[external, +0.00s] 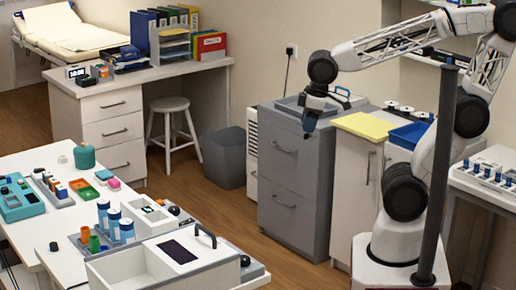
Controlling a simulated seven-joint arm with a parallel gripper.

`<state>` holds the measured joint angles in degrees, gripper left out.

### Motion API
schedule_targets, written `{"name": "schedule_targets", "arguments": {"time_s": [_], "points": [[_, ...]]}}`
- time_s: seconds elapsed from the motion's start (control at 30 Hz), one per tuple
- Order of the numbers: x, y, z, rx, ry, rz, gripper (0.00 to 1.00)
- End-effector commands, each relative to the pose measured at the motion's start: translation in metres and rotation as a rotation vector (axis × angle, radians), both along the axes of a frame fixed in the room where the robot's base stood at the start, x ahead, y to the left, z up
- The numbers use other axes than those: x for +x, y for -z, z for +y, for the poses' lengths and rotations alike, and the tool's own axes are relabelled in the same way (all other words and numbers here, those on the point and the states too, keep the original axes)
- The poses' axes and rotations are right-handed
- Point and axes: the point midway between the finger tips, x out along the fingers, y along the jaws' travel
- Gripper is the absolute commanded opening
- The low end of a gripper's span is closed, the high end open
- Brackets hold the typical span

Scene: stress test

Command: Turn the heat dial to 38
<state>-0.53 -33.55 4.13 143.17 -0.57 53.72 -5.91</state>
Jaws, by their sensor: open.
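My gripper (311,121) hangs from my arm in front of the grey filing cabinet. It is open, small in the picture, with nothing seen between its fingers. It is far from the white bench at the lower left. A white open-topped device (125,270) with a dark screen (178,251) stands at the bench's front edge. A dark round knob (245,261) is at its right end. Another dark knob (174,210) shows by a smaller white device (147,214) behind it. I cannot tell which is the heat dial, and no numbers are readable.
Blue-and-white bottles (114,224), small coloured cups (84,234) and a teal device (20,199) crowd the bench (40,160). A grey cabinet (283,195) and a dark upright pole (438,170) stand near my arm. Open floor lies between bench and cabinet.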

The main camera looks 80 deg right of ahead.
Motion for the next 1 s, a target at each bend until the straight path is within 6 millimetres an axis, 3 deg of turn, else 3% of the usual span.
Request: {"name": "schedule_targets", "arguments": {"time_s": [0.53,1.0], "points": [[0.108,-0.004,0.033,-0.098,-0.583,0.059,0.45],[0.203,0.015,0.076,-0.166,-1.109,0.097,0.45]]}}
